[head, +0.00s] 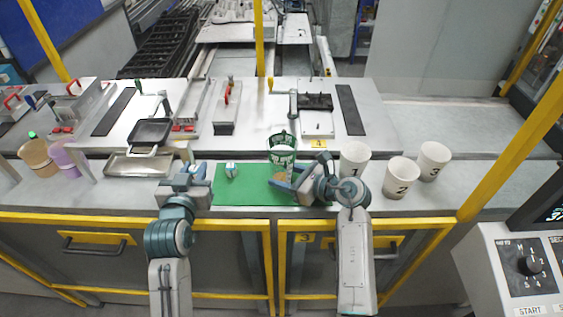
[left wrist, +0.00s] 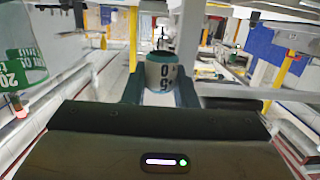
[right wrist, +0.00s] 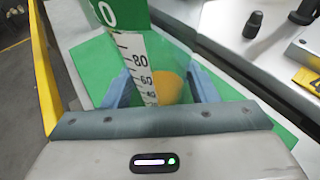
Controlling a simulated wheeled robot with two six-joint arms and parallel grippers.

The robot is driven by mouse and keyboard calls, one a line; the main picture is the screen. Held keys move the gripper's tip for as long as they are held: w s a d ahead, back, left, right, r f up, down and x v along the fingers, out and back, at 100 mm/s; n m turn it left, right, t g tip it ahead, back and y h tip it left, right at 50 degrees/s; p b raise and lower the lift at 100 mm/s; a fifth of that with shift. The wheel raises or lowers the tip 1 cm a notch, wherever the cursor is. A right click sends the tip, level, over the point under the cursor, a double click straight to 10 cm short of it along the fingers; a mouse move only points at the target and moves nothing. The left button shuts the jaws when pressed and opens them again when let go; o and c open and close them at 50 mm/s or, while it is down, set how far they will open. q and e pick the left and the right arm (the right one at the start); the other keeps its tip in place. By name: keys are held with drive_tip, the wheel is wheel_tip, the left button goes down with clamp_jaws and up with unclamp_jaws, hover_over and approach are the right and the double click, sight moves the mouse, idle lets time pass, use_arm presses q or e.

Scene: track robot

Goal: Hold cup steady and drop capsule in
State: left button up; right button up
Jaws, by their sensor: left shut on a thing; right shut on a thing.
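The cup (head: 283,156) is clear with a green band on top, a white measuring scale and something orange low inside. It stands over the green mat (head: 254,197). My right gripper (head: 287,180) is shut on its lower part; the scale (right wrist: 138,70) shows between the fingers in the right wrist view. My left gripper (head: 221,171) is shut on the capsule (head: 232,170), a small white piece with a dark teal top and dark marks. The capsule (left wrist: 160,72) also shows between the left fingers. It is left of the cup and apart from it.
White paper cups numbered 1 (head: 354,160), 2 (head: 401,178) and 3 (head: 432,160) stand to the right. A metal tray (head: 138,166) and a dark pan (head: 150,133) are at the left. A raised worktop with fixtures lies behind. A yellow post (head: 259,40) rises behind the cup.

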drive_tip(key=shift+c, duration=0.2)
use_arm(q)
drive_tip(key=w+d+r+m+g+h, duration=0.3)
drive_tip(key=w+d+r+m+h, duration=0.2)
drive_tip(key=w+d+m+h, duration=0.6)
wheel_tip(320, 180, up, 8)
drive_tip(key=r+m+g+h, duration=0.1)
drive_tip(key=m+g+h, duration=0.5)
drive_tip(key=g, duration=0.7)
hover_over(282, 164)
drive_tip(key=w, duration=0.4)
drive_tip(key=shift+s+a+f+m+y, duration=0.2)
drive_tip(key=shift+s+f+m+y, duration=0.1)
drive_tip(key=shift+m, duration=0.2)
drive_tip(key=shift+r, duration=0.1)
wheel_tip(282, 164, down, 7)
drive_tip(key=shift+r, duration=0.2)
